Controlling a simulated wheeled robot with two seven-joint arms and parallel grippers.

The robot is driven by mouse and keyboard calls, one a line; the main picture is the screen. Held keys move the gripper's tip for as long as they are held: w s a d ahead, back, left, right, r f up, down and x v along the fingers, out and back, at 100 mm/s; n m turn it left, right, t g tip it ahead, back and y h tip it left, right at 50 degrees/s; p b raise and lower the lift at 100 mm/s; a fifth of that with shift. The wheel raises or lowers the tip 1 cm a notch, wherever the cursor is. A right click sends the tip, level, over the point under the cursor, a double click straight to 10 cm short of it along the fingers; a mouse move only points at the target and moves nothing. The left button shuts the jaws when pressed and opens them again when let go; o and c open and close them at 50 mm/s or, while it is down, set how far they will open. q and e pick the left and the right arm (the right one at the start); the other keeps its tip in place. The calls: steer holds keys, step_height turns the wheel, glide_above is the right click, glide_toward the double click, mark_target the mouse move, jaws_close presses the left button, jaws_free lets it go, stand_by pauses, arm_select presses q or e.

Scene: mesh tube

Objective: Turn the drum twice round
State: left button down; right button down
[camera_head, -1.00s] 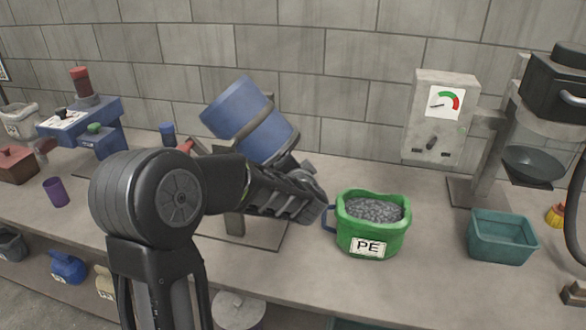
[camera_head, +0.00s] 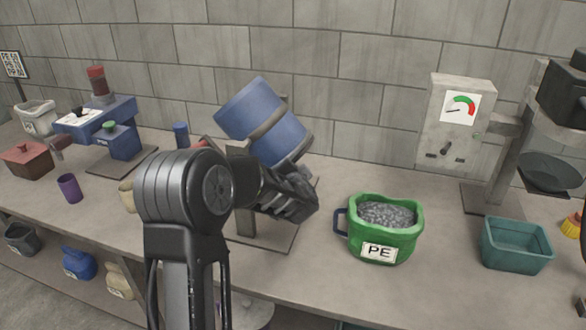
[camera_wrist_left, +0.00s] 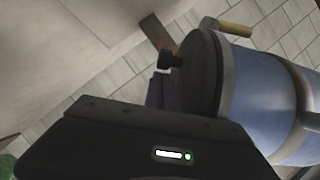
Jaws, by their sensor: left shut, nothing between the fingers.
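The blue drum (camera_head: 258,108) with grey bands sits tilted on a stand in the middle of the bench in the head view. It also fills the right side of the left wrist view (camera_wrist_left: 258,95), where a short tan handle (camera_wrist_left: 235,28) sticks out near its grey end. My left gripper (camera_head: 308,183) is shut and empty, just below the drum's lower right end. My own arm hides part of the stand. I cannot tell whether the gripper touches the drum. My right gripper is not in view.
A green PE tub (camera_head: 385,230) of grey pellets stands right of my left gripper. A teal bin (camera_head: 515,246) and a grey gauge box (camera_head: 457,125) are further right. A blue machine (camera_head: 110,130) and a purple cup (camera_head: 69,188) are at the left.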

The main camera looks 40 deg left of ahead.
arm_select(q)
steer(key=shift+a+f, duration=0.1)
steer(key=shift+s+a+f+m+t+y+b, duration=0.2)
steer(key=shift+s+a+f+m+y, duration=0.25)
steer(key=shift+a+m, duration=0.5)
steer(key=shift+s+a+f+m+t+y+b, duration=0.1)
steer(key=shift+s+a+f+m+y+b, duration=0.4)
steer(key=shift+a, duration=0.8)
steer(key=shift+s+a+f+m+t+y+b, duration=0.1)
steer(key=shift+s+a+f+m+y, duration=0.2)
steer(key=shift+a+f+m+y, duration=0.55)
steer(key=shift+a+r+h, duration=0.25)
steer(key=shift+h, duration=0.05)
steer(key=shift+w, duration=0.1)
